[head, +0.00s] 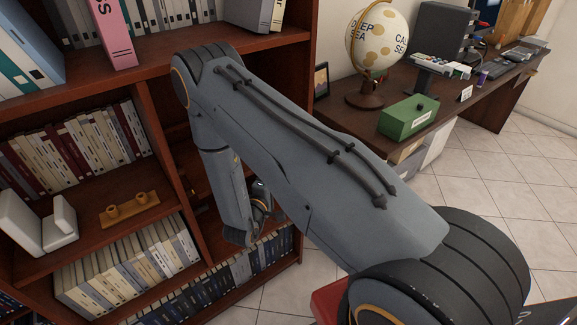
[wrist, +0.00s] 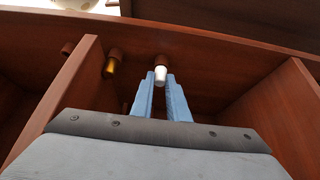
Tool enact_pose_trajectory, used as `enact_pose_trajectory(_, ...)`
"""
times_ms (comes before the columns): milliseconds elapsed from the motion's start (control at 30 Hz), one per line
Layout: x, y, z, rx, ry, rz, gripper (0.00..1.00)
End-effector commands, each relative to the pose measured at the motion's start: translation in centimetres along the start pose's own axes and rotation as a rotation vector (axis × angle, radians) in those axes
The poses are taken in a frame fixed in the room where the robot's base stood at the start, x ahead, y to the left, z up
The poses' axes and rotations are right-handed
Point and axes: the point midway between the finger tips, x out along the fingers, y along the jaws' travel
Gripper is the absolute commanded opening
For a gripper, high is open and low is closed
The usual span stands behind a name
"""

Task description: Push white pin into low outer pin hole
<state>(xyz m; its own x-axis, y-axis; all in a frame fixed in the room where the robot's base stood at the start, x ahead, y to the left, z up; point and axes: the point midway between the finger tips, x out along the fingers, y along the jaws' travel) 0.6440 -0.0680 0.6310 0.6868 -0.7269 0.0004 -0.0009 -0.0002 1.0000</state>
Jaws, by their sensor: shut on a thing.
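In the wrist view the white pin (wrist: 160,74) is between the tips of the two blue fingers of my gripper (wrist: 160,84), which is shut on it. The pin hole itself is hidden. In the head view my gripper (head: 262,212) is partly hidden by my own arm, inside the bookcase's right bay, and the pin is not visible there.
An upright wooden divider (wrist: 55,92) stands left, a side panel (wrist: 270,98) right. Books (head: 255,262) fill the shelf below my gripper.

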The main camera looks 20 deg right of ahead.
Motion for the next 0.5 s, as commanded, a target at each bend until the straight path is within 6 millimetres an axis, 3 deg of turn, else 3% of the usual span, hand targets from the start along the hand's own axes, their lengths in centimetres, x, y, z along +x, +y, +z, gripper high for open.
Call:
enact_pose_trajectory(433, 0.17, 0.01, 0.1, 0.0, -0.001, 0.0, 0.0)
enact_pose_trajectory(467, 0.17, 0.01, 0.1, 0.0, -0.001, 0.0, 0.16)
enact_pose_trajectory(500, 0.17, 0.01, 0.09, 0.0, -0.001, 0.0, 0.23)
